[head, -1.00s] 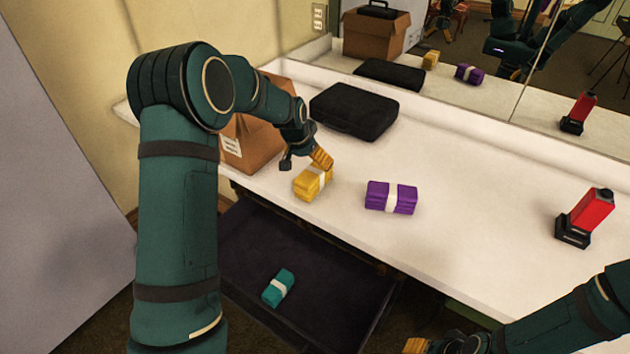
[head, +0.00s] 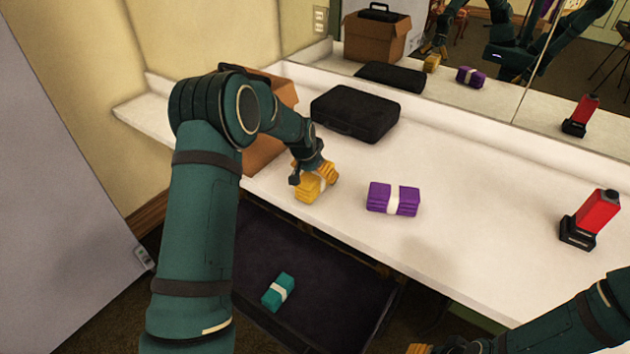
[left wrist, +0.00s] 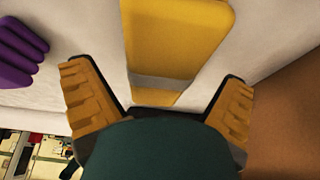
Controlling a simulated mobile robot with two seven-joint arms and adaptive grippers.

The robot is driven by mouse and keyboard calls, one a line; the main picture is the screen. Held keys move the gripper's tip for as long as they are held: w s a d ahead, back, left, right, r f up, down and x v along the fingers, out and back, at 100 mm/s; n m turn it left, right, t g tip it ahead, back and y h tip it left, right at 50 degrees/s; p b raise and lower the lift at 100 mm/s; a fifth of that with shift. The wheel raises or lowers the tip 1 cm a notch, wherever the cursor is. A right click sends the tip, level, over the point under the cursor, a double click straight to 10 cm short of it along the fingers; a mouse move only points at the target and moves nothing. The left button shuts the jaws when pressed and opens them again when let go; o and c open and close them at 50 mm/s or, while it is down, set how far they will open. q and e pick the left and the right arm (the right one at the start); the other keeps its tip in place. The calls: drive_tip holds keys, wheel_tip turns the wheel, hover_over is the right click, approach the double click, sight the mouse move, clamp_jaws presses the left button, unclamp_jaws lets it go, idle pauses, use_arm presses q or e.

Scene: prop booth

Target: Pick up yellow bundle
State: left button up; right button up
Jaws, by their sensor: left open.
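In the left wrist view the yellow bundle (left wrist: 178,45) lies ahead and between the two open orange fingers of my left gripper (left wrist: 160,95), with a gap to each finger. My right gripper (head: 425,348) shows only in part at the bottom edge of the head view, and its jaws cannot be made out.
A purple bundle (head: 393,199) lies to the right on the counter (head: 470,210). A black case (head: 355,113) and a cardboard box (head: 262,150) stand behind and left. A red and black device (head: 590,219) stands far right.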

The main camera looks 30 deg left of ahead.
use_arm(q)
drive_tip(key=shift+f, duration=0.25)
idle(0.3)
drive_tip(key=c, duration=1.4)
